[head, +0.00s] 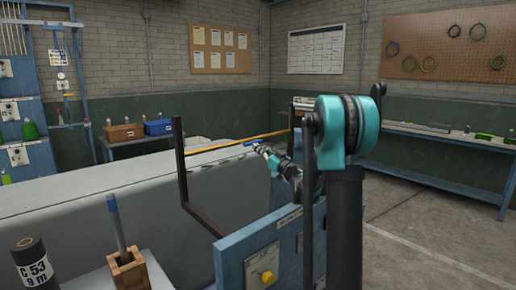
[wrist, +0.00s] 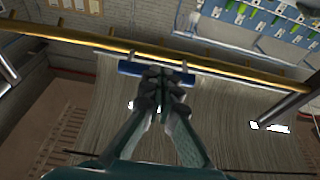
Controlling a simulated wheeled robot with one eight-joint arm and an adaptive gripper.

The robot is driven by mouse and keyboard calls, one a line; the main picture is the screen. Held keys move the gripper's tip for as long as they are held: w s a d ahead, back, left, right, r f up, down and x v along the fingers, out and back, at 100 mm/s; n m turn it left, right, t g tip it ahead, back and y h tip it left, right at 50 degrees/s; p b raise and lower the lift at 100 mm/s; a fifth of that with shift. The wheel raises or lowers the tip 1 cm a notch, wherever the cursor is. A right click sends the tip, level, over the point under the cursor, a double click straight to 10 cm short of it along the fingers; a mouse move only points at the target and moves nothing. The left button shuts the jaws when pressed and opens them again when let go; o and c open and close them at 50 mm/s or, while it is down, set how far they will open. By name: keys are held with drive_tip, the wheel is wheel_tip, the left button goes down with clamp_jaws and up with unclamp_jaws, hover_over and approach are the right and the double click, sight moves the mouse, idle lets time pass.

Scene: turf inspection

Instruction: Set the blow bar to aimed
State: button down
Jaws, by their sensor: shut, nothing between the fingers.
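The blow bar is a long yellow bar (head: 225,145) held across a dark upright frame (head: 182,165). In the wrist view the yellow bar (wrist: 95,38) runs across the upper part, slanting down to the right. A short blue grip (wrist: 130,68) hangs by small brackets just below the bar; in the head view the blue grip (head: 252,141) is small. My gripper (wrist: 165,78) is shut with nothing between its fingers. Its tips overlap the middle of the blue grip in the picture; whether they touch it I cannot tell. In the head view my gripper (head: 262,150) is at the grip.
A pale sheet surface (head: 90,190) lies left of and under the bar. A blue panel with a yellow knob (head: 267,278) stands in front. A wooden block holding a blue-tipped tool (head: 125,268) and a black roll (head: 35,265) are at lower left. Open floor (head: 430,235) lies to the right.

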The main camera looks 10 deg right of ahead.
drive_tip(key=v, duration=1.1)
drive_tip(key=shift+s+d, duration=0.2)
drive_tip(key=shift+s, duration=0.1)
drive_tip(key=shift+s+d, duration=0.1)
